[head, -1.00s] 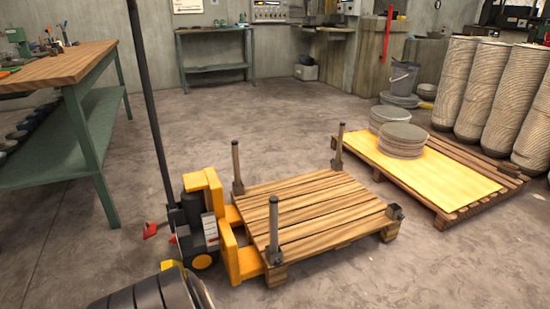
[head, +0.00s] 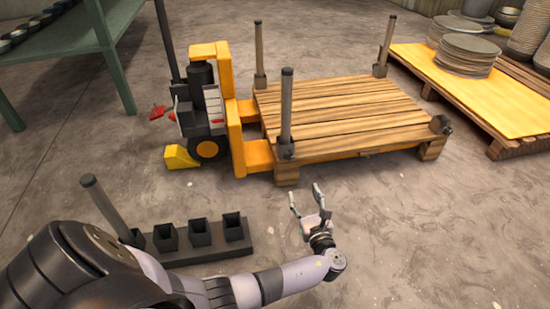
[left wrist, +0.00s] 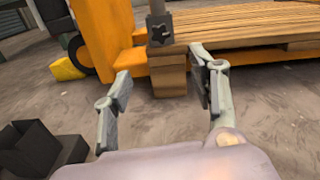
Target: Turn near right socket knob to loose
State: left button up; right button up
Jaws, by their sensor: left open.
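The wooden pallet (head: 350,108) has dark sockets at its corners. The near right socket (head: 440,125) holds no post; its knob is too small to make out. The near left socket (head: 286,150) holds an upright grey post (head: 286,105) and shows in the left wrist view with a dark star-shaped knob (left wrist: 164,34). My left gripper (head: 305,189) is open and empty, in front of the pallet's near edge, apart from it and left of the near right socket. In the left wrist view the open fingers (left wrist: 160,65) frame the pallet's near left corner. My right gripper is not seen.
A yellow pallet truck (head: 212,100) stands at the pallet's left. A black rack (head: 200,240) with empty square sockets and one post lies beside my left arm. Another pallet with a yellow sheet (head: 455,85) and stacked discs (head: 467,53) is at right. The floor at near right is clear.

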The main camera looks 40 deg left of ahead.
aim_at(289, 157)
pick_arm(q)
jog(key=b+x, duration=0.9)
jog(key=x, duration=0.7)
jog(key=shift+a+f+b, duration=0.1)
jog(key=shift+b, duration=0.2)
jog(key=shift+w+a, duration=0.35)
jog(key=shift+a, duration=0.05)
jog(key=shift+c, duration=0.4)
jog(key=c, duration=1.1)
